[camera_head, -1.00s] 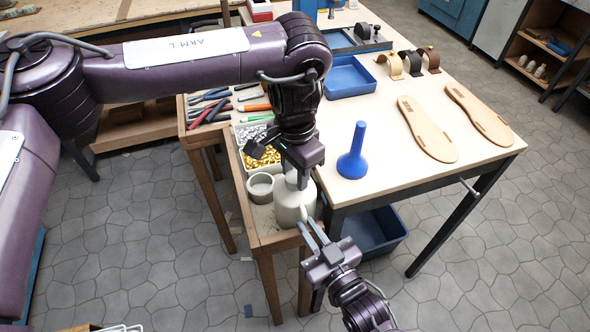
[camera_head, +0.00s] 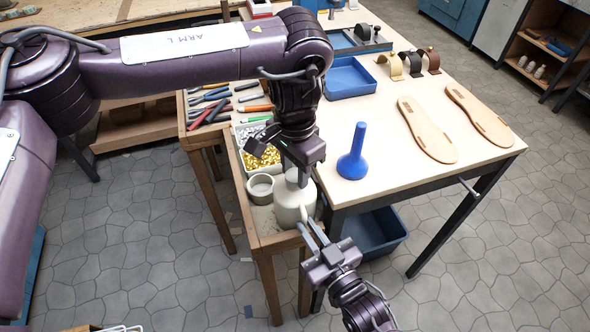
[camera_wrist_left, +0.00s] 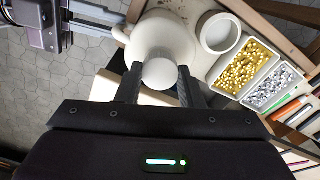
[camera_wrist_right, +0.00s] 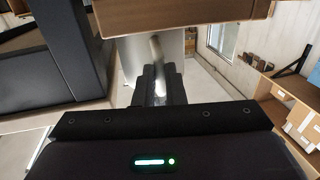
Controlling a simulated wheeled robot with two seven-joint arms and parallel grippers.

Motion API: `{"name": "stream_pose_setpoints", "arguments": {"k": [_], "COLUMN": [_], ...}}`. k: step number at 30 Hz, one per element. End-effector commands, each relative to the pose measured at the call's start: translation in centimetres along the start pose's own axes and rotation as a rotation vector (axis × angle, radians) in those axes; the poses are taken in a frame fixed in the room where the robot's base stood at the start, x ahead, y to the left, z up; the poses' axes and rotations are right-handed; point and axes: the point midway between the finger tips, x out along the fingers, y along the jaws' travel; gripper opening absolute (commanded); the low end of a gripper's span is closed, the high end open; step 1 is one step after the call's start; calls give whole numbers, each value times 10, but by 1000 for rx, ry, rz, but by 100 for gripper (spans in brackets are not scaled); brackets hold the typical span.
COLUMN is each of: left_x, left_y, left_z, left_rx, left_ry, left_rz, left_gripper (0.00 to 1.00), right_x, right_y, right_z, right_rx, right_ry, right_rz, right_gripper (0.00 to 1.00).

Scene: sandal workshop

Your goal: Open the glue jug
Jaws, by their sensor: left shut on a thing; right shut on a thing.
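The off-white glue jug (camera_head: 287,212) stands upright on the low wooden side table; it also shows in the left wrist view (camera_wrist_left: 160,30). My left gripper (camera_head: 296,178) comes down from above and is shut on the jug's round white cap (camera_wrist_left: 160,74), which sits between its fingers over the jug's top. My right gripper (camera_head: 307,232) reaches in from the front and is shut on the jug's handle (camera_wrist_right: 156,55). In the head view my left gripper hides the cap. I cannot tell whether the cap is loose on the neck.
The higher worktable (camera_head: 400,185) on the right carries a blue tool (camera_head: 352,160) and two insoles.

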Motion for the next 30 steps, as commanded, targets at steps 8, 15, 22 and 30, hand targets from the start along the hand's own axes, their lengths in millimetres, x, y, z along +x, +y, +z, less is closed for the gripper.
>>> {"name": "stream_pose_setpoints", "arguments": {"k": [8,15,22,30], "left_x": [-11,-14,-17,-48], "left_y": [0,0,0,-1], "left_z": [0,0,0,0], "left_rx": [0,0,0,0], "left_ry": [1,0,1,2], "left_rz": [-2,-1,-2,-4], "left_gripper": [7,7,7,7], "right_x": [0,0,0,0], "right_y": [0,0,0,0], "right_z": [0,0,0,0], "right_rx": [0,0,0,0], "right_ry": [-1,-1,-1,-1], "right_rz": [0,0,0,0], "right_gripper": [0,0,0,0]}}
